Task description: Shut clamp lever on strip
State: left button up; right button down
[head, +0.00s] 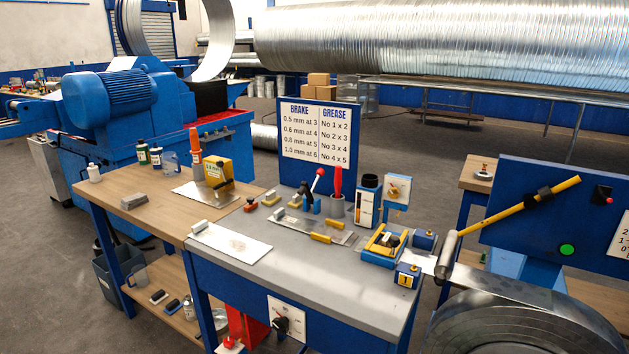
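A lever with a red ball (320,172) stands tilted up at the back of the grey bench, beside dark clamp-like parts (305,190). In front of it a flat metal strip (305,228) lies on the bench with yellow pieces (321,238) at its edges. I cannot tell whether the lever's clamp touches the strip. On the blue panel at right, a long yellow lever (520,210) slants up to the right through a black holder (545,197). Which of these is the clamp lever is unclear. Neither of my grippers shows.
A brake and grease chart (320,133) stands behind the bench. A blue-yellow fixture (385,243) and small blue boxes (407,276) sit at its right. A white sheet (231,243) lies front left. A metal coil (525,325) fills the lower right.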

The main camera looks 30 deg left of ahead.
aim_at(305, 187)
jog(key=i+j, duration=0.3)
jog(key=i+j+u, duration=0.1)
jog(key=i+j, duration=0.2)
jog(key=i, duration=0.2)
jog(key=u, duration=1.85)
